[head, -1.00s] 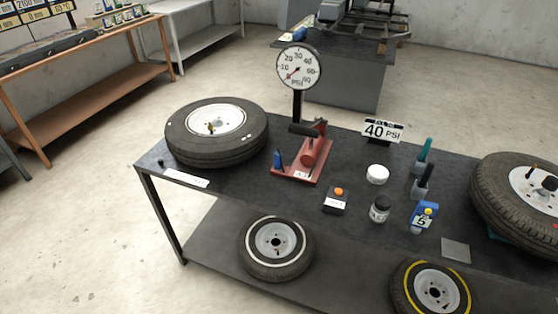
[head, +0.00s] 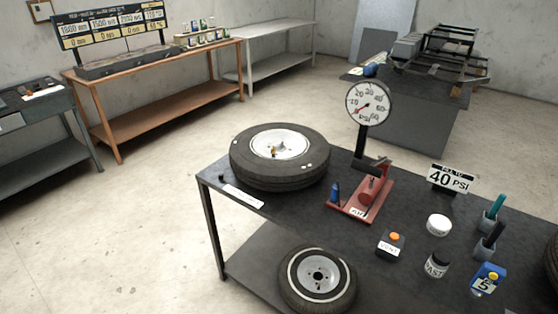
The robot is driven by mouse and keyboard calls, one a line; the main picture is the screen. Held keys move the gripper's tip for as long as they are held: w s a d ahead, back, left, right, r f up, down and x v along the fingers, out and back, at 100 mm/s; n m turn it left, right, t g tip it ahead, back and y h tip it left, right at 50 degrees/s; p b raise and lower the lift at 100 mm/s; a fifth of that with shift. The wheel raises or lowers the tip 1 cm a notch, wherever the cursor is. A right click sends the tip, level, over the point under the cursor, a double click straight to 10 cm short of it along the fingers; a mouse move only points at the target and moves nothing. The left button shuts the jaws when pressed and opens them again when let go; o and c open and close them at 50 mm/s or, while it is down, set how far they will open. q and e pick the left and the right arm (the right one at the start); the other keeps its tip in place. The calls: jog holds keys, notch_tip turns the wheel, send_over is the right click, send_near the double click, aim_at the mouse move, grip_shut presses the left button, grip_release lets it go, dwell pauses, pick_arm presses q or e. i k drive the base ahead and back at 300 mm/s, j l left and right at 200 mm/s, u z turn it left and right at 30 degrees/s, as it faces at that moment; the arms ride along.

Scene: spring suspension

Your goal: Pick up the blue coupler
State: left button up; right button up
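A small upright blue piece (head: 336,194) stands at the left end of the red pump base (head: 368,198) on the dark table; it looks like the blue coupler, but its shape is too small to tell for sure. Another small blue object (head: 369,70) lies on the edge of the grey bench at the back, also too small to make out. Neither of my grippers is in view, and nothing of my arms shows near these things.
Open concrete floor (head: 150,215) lies to the left.

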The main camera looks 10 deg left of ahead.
aim_at(334, 198)
jog(key=i+j, duration=0.4)
jog(key=i+j+z, duration=0.15)
jog(key=i+j, duration=0.3)
jog(key=j, duration=0.2)
